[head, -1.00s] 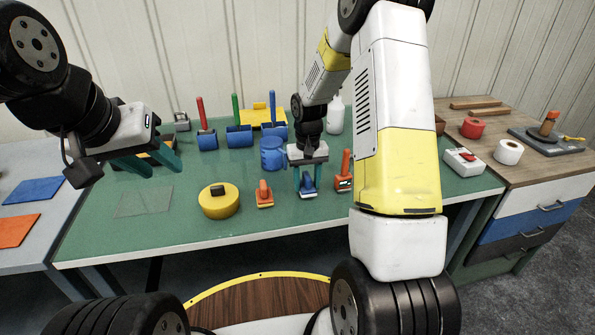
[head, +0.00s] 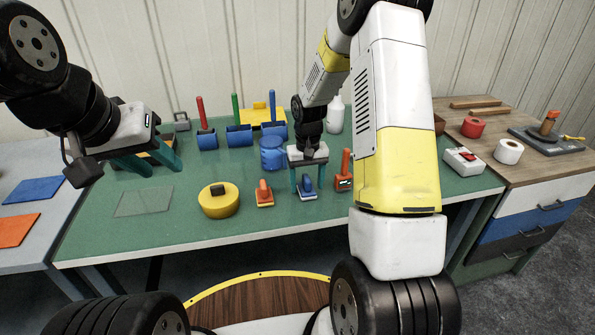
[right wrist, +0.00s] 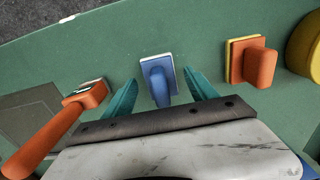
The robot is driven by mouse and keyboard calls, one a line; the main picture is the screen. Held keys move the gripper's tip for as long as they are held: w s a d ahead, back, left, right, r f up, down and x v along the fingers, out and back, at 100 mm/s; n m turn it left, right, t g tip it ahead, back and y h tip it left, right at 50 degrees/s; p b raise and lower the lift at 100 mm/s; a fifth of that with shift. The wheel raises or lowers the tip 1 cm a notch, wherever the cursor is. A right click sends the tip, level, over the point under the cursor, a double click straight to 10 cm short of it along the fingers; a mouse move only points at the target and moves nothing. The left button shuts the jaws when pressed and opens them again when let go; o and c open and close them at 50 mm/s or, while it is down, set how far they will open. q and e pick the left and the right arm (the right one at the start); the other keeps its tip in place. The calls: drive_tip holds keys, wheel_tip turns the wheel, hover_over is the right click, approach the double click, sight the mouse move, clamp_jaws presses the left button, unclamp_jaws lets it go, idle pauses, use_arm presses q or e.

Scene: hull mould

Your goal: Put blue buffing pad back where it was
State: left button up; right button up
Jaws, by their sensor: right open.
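The blue buffing pad (head: 307,187) has a blue handle on a flat base and rests on the green table near its front edge. It also shows in the right wrist view (right wrist: 157,80), upright on the green surface. My right gripper (head: 307,187) is open above the pad, with its teal fingers on either side of it. In the right wrist view the right gripper's fingertips (right wrist: 157,80) are apart, with the pad between and slightly beyond them. I cannot tell whether they touch it. My left gripper (head: 148,162) is open and empty over the table's left part.
An orange pad (head: 264,194) stands left of the blue one, beside a round yellow pad (head: 219,203). An orange-handled tool (head: 345,172) is close on the right. A blue cylinder (head: 273,152) stands behind. A transparent sheet (head: 144,201) lies at left.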

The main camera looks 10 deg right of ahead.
wheel_tip(320, 180, up, 12)
drive_tip(key=shift+f, duration=0.25)
wheel_tip(320, 180, up, 6)
drive_tip(key=r+t, duration=0.1)
hover_over(307, 178)
drive_tip(key=s, duration=0.4)
drive_tip(key=s+a+r+t+y, duration=0.1)
drive_tip(key=s+r, duration=0.3)
drive_tip(key=s, duration=0.6)
drive_tip(key=s+a+r+t+y, duration=0.1)
drive_tip(key=s+r+t, duration=0.3)
drive_tip(key=s, duration=0.6)
drive_tip(key=shift+r, duration=0.7)
